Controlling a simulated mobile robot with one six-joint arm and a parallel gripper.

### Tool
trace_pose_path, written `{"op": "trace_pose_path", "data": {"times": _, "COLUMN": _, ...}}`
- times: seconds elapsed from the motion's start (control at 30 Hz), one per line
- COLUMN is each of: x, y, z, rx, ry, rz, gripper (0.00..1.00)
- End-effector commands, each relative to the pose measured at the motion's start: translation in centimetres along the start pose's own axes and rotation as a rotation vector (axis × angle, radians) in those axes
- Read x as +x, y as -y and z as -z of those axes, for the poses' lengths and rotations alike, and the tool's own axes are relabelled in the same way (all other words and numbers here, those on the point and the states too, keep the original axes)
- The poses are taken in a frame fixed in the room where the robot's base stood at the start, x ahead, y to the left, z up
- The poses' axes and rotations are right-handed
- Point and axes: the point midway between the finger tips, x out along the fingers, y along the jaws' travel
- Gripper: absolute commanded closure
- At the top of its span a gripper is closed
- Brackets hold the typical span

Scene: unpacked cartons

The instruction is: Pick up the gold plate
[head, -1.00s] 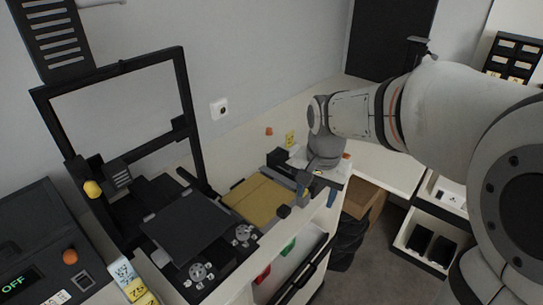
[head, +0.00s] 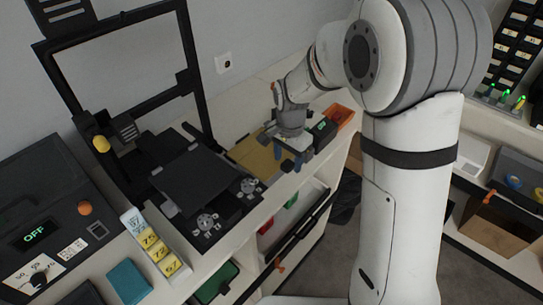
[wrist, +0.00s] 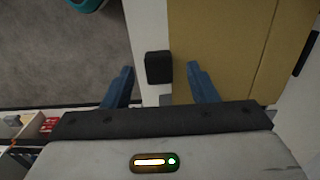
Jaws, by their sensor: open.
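The gold plate (head: 256,160) lies flat on the white counter, to the right of the black printer's bed. My gripper (head: 289,160) is over the plate's right side and hides part of it. In the wrist view the gold plate (wrist: 222,40) fills the upper right. A small black block (wrist: 158,67) sits at the plate's edge, between my blue fingers and beyond their tips. My gripper (wrist: 161,72) is open, its fingers wide apart with nothing held. Height above the plate is hard to tell.
The black printer (head: 194,175) with its upright frame stands close on the left. A dark box with an OFF display (head: 40,235) is farther left. An orange bin (head: 338,115) stands beyond my gripper. Drawers (head: 292,225) lie below the counter's front edge, with open floor beyond.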

Motion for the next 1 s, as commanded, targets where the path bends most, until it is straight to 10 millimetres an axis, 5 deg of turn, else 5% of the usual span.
{"op": "trace_pose_path", "data": {"times": 0.3, "x": 0.52, "y": 0.02, "z": -0.02, "rx": -0.001, "ry": -0.001, "rz": 0.001, "gripper": 0.49}}
{"op": "trace_pose_path", "data": {"times": 0.9, "x": 0.47, "y": 0.07, "z": -0.07, "rx": -0.003, "ry": -0.001, "rz": 0.002, "gripper": 0.98}}
{"op": "trace_pose_path", "data": {"times": 1.0, "x": 0.44, "y": 0.10, "z": -0.06, "rx": -0.003, "ry": -0.001, "rz": 0.002, "gripper": 1.00}}
